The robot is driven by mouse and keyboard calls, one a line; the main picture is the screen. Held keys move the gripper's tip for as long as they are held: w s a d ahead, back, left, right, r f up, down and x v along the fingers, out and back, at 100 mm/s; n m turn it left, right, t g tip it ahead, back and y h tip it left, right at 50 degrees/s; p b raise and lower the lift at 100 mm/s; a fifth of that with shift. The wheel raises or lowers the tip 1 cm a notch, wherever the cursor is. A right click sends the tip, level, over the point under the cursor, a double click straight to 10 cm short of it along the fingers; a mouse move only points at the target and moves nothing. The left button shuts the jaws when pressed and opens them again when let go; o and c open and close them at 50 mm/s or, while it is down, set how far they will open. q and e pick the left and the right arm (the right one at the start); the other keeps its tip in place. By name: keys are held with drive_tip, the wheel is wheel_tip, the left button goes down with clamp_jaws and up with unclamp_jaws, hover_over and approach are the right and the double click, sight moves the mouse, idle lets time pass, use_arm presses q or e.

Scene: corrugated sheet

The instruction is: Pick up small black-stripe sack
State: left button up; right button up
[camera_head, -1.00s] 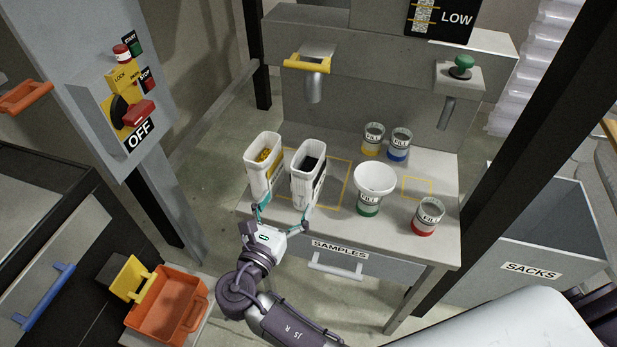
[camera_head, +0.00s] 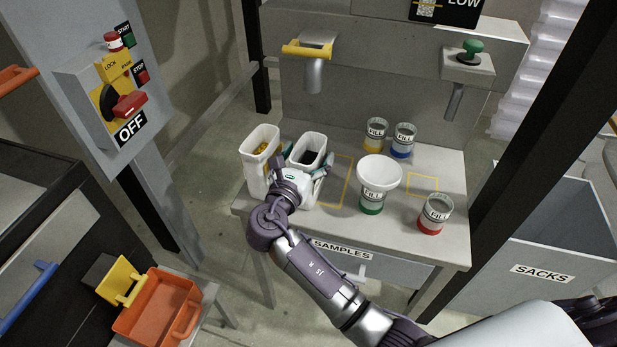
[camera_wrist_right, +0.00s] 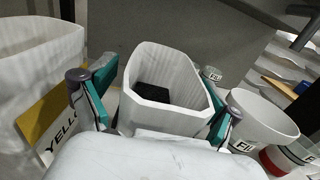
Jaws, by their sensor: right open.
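The small black-stripe sack (camera_head: 309,146) is a white, open-topped bag with dark contents. It stands upright on the bench, and my right gripper hides its lower front in the head view. My right gripper (camera_head: 307,163) is open, with one teal-padded finger on each side of this sack. In the right wrist view the sack (camera_wrist_right: 168,118) stands between the two spread fingers (camera_wrist_right: 160,99). I cannot tell whether either finger touches it. My left gripper is not in view.
A yellow-labelled sack (camera_head: 255,178) stands close on the left, near the left finger. A white funnel (camera_head: 379,172) sits on a green-banded cup to the right. Red (camera_head: 434,214), yellow (camera_head: 376,134) and blue (camera_head: 403,141) cups stand farther right and behind. The bench's right part is partly clear.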

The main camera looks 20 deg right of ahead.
drive_tip(key=shift+r, duration=0.1)
drive_tip(key=shift+c, duration=0.4)
drive_tip(key=c, duration=1.6)
clamp_jaws()
